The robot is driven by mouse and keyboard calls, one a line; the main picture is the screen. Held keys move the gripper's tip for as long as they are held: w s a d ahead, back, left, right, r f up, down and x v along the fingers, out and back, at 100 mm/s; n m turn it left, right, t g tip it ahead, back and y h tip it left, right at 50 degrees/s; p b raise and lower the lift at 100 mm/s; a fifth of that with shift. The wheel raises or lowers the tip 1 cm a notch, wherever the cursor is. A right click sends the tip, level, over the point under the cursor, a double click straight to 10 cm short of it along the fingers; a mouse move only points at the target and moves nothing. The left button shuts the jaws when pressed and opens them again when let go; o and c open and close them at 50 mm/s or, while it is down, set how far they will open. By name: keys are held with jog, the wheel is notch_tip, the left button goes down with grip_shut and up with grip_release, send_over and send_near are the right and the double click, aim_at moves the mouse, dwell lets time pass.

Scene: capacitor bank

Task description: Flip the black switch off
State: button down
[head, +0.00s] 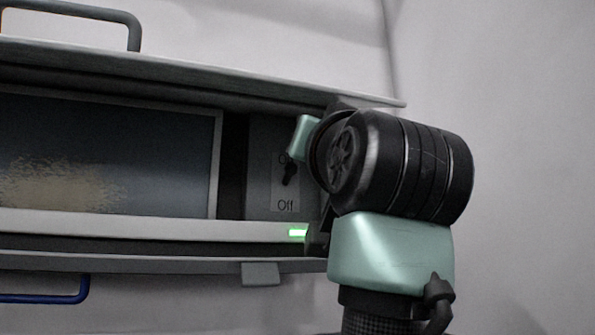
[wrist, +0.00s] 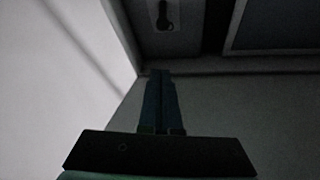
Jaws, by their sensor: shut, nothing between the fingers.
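The black switch (head: 289,174) is a small lever on a grey plate, right of the screen in the head view. The label "Off" (head: 285,205) is below it, and the label above is mostly hidden. The lever's knob appears low in this view, but I cannot tell its exact setting. The switch also shows at the top of the wrist view (wrist: 164,17). My gripper (wrist: 161,73) is shut and empty, its tips apart from the switch in that picture. In the head view my arm hides the fingers.
A cabinet recess holds a dark screen (head: 110,150) left of the switch. A lit green lamp (head: 297,233) is on the lower ledge. An overhanging lid (head: 200,75) and a grey handle (head: 135,28) are above. A blue handle (head: 60,298) is below. Bare wall is at right.

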jog(key=w, duration=0.1)
notch_tip(320, 180, up, 5)
jog(key=p, duration=0.8)
send_over(288, 175)
jog(key=s+d, duration=0.1)
jog(key=d, duration=0.1)
jog(key=shift+s+a+f+p, duration=0.1)
jog(key=shift+s+f+p, duration=0.15)
jog(key=shift+f, duration=0.55)
jog(key=shift+s+a+f+p, duration=0.1)
jog(key=shift+s+f+p, duration=0.1)
jog(key=shift+f, duration=0.6)
jog(key=shift+s+f+p, duration=0.2)
jog(key=shift+f+p, duration=0.05)
jog(key=shift+f, duration=0.55)
